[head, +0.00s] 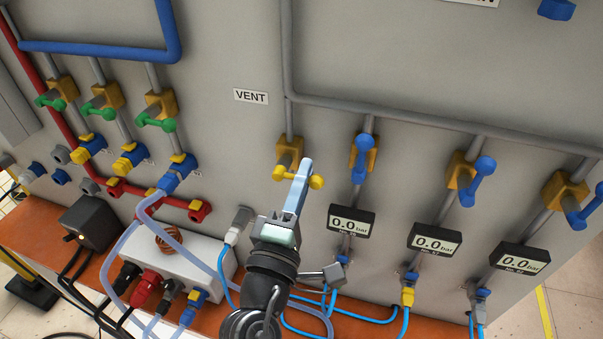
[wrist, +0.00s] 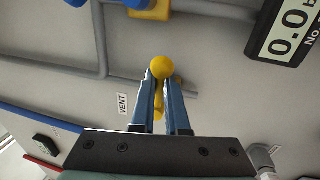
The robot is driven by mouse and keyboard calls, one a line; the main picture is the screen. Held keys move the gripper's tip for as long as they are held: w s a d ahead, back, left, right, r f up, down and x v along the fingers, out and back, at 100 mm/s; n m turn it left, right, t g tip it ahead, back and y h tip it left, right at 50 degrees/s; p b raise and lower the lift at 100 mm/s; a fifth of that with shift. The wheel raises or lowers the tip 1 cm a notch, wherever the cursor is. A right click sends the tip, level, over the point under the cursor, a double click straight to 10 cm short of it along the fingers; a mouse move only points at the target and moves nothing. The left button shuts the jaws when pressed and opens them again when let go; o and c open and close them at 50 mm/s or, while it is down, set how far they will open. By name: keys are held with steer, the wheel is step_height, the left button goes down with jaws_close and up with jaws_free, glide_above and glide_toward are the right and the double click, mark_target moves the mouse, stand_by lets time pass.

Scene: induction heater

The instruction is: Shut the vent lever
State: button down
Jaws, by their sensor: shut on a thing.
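The vent lever (head: 317,182) is yellow with a round knob. It is on the brass-coloured valve (head: 290,150) of the pipe below the VENT label (head: 251,96). The lever shows on both sides of my fingers and lies roughly across the pipe. My gripper (head: 304,170) has blue fingers and is shut on the vent lever, hiding its middle. In the wrist view, the lever's yellow knob (wrist: 162,67) shows at the fingertips of my gripper (wrist: 162,82), with more yellow between the fingers.
Blue-handled valves (head: 364,150) stand in a row to the right, above pressure displays (head: 351,221) reading 0.0 bar. Green-handled valves (head: 158,124) are at the left. A white box (head: 165,262) with plugs and several hoses is below, on the orange ledge.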

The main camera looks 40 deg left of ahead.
steer(key=shift+w+d+f, duration=0.1)
steer(key=shift+w+d, duration=0.1)
steer(key=shift+d, duration=0.15)
steer(key=c, duration=0.8)
jaws_free()
steer(key=shift+d, duration=0.1)
steer(key=b+v, duration=0.6)
steer(key=v, duration=0.7)
steer(key=shift+b, duration=0.3)
